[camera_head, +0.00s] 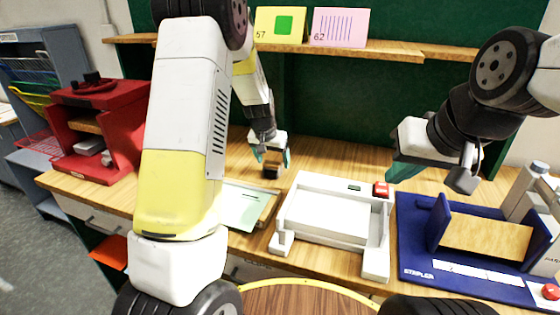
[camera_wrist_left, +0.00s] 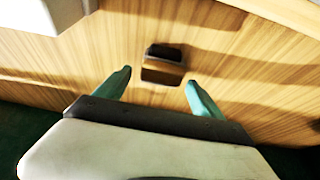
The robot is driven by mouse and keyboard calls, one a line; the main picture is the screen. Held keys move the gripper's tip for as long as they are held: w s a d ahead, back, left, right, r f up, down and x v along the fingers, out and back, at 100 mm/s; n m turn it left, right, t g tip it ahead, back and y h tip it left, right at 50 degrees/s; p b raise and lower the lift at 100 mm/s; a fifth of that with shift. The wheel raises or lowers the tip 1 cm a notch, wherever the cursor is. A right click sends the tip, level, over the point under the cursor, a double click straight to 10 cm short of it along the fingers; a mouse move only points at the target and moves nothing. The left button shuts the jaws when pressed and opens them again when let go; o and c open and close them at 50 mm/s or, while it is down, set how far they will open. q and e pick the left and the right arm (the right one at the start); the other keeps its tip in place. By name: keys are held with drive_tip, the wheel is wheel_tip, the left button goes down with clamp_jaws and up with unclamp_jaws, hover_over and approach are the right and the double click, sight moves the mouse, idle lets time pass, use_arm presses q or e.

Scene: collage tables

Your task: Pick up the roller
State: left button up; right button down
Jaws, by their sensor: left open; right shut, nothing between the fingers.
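A small block-like thing, apparently the roller (camera_head: 271,171), rests on the wooden table below my left gripper. It has a dark top and a brown side, and it also shows in the left wrist view (camera_wrist_left: 163,65). My left gripper (camera_head: 271,157) is open with teal fingers pointing at it. In the left wrist view my left gripper (camera_wrist_left: 159,80) has its fingertips on either side of the line to the thing, which appears beyond them and not held.
A white machine with a red button (camera_head: 381,189) stands right of the roller. A blue stapler station (camera_head: 430,262) is at the far right, a red press (camera_head: 98,125) at the left. A pale green sheet on a tray (camera_head: 240,205) lies in front. Cards stand on the shelf (camera_head: 400,52).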

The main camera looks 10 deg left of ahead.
use_arm(q)
drive_tip(key=shift+w+f, duration=0.15)
drive_tip(key=shift+f, duration=0.25)
drive_tip(key=shift+c, duration=0.2)
drive_tip(key=c, duration=1.3)
